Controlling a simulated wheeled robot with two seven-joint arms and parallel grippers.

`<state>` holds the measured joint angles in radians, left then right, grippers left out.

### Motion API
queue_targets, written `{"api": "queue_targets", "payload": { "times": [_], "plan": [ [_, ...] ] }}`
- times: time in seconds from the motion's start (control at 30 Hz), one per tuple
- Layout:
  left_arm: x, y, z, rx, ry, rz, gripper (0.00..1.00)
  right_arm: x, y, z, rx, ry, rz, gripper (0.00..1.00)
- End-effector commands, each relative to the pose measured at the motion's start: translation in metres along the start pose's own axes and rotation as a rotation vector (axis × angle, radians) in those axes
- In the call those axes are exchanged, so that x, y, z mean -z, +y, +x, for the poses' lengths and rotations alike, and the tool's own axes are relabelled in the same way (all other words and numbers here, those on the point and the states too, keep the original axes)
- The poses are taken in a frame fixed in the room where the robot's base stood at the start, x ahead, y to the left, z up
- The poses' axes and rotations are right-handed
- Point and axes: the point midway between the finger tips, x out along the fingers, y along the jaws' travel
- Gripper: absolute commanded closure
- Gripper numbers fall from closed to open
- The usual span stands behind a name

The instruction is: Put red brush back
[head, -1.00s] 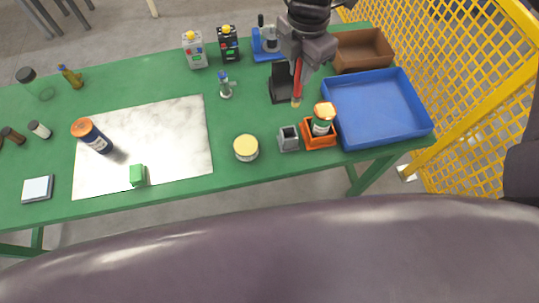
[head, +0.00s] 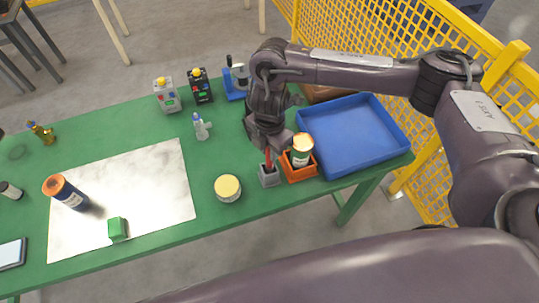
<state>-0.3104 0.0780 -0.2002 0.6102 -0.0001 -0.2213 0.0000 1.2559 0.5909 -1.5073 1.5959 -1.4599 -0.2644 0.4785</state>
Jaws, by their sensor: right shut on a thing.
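The red brush (head: 268,160) is upright, with its lower end at the mouth of the small grey holder (head: 270,180). Whether it touches the holder's bottom is hidden. My right gripper (head: 268,150) is above the holder, pointing down, shut on the upper part of the brush, and covers much of it. My left gripper is not in view.
A yellow-lidded tin (head: 227,188) stands to the left. Green table is clear between tin and spray bottle (head: 201,127).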

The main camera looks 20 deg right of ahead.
Motion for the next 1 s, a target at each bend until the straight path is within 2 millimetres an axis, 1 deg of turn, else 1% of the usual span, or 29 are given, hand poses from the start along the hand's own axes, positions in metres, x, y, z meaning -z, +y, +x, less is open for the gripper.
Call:
{"api": "queue_targets", "payload": {
  "times": [0.03, 0.1, 0.17, 0.33, 0.47, 0.6, 0.63, 0.77, 0.8, 1.0],
  "plan": [
    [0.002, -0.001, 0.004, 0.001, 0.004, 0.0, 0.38, 0.002, -0.002, 0.013, 0.006, 0.005, 0.001, 1.0],
    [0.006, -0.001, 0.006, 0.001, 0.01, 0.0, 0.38, 0.002, -0.001, 0.022, 0.005, 0.005, 0.001, 1.0],
    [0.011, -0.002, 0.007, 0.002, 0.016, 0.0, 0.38, 0.002, -0.001, 0.028, 0.003, 0.004, 0.0, 1.0],
    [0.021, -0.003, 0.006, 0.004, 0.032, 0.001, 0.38, 0.0, -0.001, 0.03, 0.002, 0.001, -0.001, 1.0],
    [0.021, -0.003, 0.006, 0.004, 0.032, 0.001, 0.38, 0.001, -0.001, 0.03, 0.002, 0.001, -0.001, 1.0],
    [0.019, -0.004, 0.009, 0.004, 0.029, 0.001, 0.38, 0.001, -0.001, 0.035, 0.002, 0.001, 0.0, 1.0],
    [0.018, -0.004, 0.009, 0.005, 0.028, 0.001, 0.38, 0.001, -0.001, 0.034, 0.002, 0.001, 0.0, 0.79],
    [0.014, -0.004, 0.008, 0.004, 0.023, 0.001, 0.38, 0.001, -0.001, 0.033, 0.002, 0.001, -0.001, 0.62],
    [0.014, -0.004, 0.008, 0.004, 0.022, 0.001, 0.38, 0.001, -0.001, 0.033, 0.002, 0.001, -0.001, 0.59],
    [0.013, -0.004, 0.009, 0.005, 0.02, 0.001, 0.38, 0.001, -0.001, 0.033, 0.002, 0.001, -0.001, 0.59]
  ]
}}
